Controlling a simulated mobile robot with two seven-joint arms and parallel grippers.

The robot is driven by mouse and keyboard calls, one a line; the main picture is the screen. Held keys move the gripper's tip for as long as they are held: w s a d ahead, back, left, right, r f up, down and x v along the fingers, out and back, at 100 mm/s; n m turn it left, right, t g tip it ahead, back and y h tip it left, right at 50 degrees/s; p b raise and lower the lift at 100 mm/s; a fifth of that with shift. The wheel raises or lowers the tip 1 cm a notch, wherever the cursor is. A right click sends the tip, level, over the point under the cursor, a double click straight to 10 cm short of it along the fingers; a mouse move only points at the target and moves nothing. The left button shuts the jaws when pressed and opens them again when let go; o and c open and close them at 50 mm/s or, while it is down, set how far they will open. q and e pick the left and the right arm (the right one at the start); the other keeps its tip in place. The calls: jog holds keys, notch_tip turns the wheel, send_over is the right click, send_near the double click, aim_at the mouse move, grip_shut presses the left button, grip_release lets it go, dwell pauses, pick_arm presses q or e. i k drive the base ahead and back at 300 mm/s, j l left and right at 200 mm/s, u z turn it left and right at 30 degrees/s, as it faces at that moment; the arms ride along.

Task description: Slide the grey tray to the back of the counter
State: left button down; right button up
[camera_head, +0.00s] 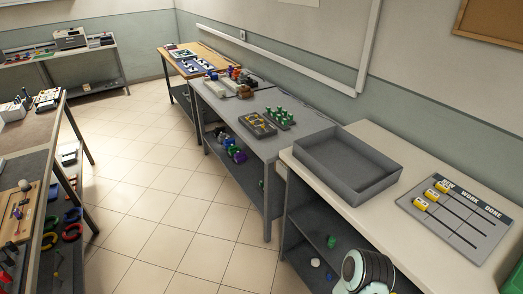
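The grey tray (378,187) is a shallow, empty rectangular box. It sits flat on the pale counter (421,168), at the counter's left end. Its near side lies close to the counter's front edge. A strip of bare counter shows between its far side and the wall. A white and dark rounded part of my own arm shows at the bottom, in front of the counter and below its top. Neither of my grippers is in view, and nothing of mine touches the tray.
A grey board (459,221) with yellow blocks lies on the counter right of the tray. A grey workbench (262,137) with green-topped parts adjoins the counter on the left. The shelf under the counter holds a few small items. The tiled floor (170,190) is open.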

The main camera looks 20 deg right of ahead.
aim_at(354, 169)
jog(key=i+j+u, duration=0.2)
jog(key=i, duration=0.35)
jog(key=i+u, duration=0.15)
jog(key=i, duration=0.4)
jog(key=z, duration=1.75)
